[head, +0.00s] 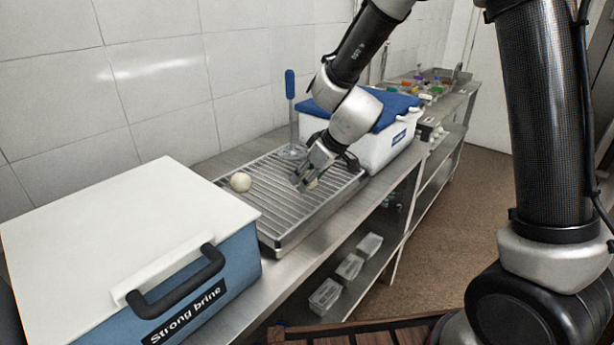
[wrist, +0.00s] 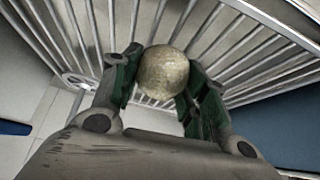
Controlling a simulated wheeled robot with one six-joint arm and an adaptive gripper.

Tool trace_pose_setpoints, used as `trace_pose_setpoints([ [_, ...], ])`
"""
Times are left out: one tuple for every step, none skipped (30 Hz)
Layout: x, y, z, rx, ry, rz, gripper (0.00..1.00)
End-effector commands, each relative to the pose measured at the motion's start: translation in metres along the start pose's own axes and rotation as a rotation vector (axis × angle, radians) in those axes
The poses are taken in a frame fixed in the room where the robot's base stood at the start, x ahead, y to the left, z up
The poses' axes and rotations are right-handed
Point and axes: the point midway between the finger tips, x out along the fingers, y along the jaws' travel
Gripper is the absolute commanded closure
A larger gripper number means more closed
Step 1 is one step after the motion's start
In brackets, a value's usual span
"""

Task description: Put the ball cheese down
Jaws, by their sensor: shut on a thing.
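In the wrist view a round, pale yellowish ball cheese (wrist: 163,73) sits between the green-padded fingers of my gripper (wrist: 160,88), which is shut on it. The metal bars of a draining rack (wrist: 240,50) lie beyond the ball; I cannot tell whether the ball touches them. In the head view my gripper (head: 308,182) points down over the right part of the slatted rack (head: 285,238). The held ball is hidden there. Another whitish ball cheese (head: 240,182) rests on the rack's left part.
A blue box labelled "Strong brine" (head: 225,285) with a white lid stands at the front left. A white box with a blue lid (head: 385,145) stands behind my gripper. A blue-handled tool (head: 290,95) stands upright at the rack's back. The rack's middle is clear.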

Motion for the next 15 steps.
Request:
trace_pose_setpoints([
  [0.0000, 0.0001, -0.0002, 0.000, 0.001, 0.000, 0.81],
  [-0.0001, 0.0001, -0.0003, -0.001, 0.001, 0.000, 0.81],
  [-0.0002, 0.0000, -0.0004, -0.001, 0.001, 0.000, 0.81],
  [-0.0002, 0.0000, -0.0004, -0.001, 0.001, 0.000, 0.81],
  [-0.0003, 0.0000, -0.0004, -0.001, 0.001, 0.000, 0.81],
  [-0.0001, 0.0000, -0.0003, -0.001, 0.001, 0.000, 0.81],
  [0.0003, 0.0000, 0.0000, -0.001, 0.001, 0.000, 0.81],
  [0.0009, 0.0000, 0.0005, -0.001, 0.000, 0.000, 0.81],
  [0.0020, 0.0001, 0.0013, -0.002, 0.000, 0.000, 0.81],
  [0.0020, 0.0000, 0.0012, -0.002, 0.000, 0.000, 0.52],
  [0.0019, 0.0000, 0.0011, -0.002, 0.000, 0.000, 0.47],
  [0.0018, -0.0001, 0.0011, -0.002, 0.000, 0.000, 0.40],
  [0.0018, -0.0001, 0.0010, -0.002, 0.000, 0.000, 0.34],
  [0.0018, -0.0001, 0.0010, -0.002, 0.000, 0.000, 0.34],
  [0.0018, -0.0001, 0.0010, -0.002, 0.000, 0.000, 0.34],
])
